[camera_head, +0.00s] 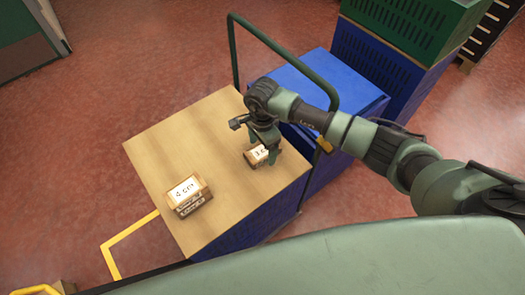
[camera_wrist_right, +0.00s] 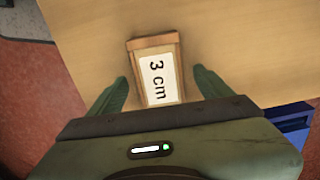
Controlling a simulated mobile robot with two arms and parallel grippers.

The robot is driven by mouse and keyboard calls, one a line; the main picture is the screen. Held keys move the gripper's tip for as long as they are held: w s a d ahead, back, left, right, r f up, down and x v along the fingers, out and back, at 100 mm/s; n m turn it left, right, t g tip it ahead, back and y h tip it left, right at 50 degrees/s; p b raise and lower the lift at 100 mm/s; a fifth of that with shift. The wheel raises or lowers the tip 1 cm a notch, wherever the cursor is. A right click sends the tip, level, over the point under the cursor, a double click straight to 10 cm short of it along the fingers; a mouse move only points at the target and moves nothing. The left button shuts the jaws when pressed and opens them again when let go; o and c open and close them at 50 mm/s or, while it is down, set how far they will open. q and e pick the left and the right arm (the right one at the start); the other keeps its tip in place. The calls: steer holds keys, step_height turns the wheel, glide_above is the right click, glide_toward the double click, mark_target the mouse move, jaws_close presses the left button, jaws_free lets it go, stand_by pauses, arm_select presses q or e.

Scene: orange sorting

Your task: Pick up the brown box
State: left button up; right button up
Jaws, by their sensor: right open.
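A small brown box (camera_head: 257,155) with a white label sits on the wooden tabletop, partly hidden by my right gripper in the head view. In the right wrist view the brown box (camera_wrist_right: 157,70) shows its label "3 cm". My right gripper (camera_head: 264,140) is open above it. In the wrist view the two green fingers (camera_wrist_right: 160,88) stand on either side of the box's near part, with gaps to both sides. A second brown box (camera_head: 188,194), labelled "4 cm" and larger, sits on the tabletop to the left and nearer. My left gripper is not in view.
The wooden tabletop (camera_head: 185,135) is otherwise clear. A dark green rail (camera_head: 284,50) rises at its far side. Blue crates (camera_head: 375,65) stand behind on the right, with a green crate (camera_head: 415,22) on top. A yellow frame (camera_head: 128,243) is on the left floor.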

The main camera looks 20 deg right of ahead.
steer(key=shift+r, duration=0.1)
steer(key=c, duration=1.6)
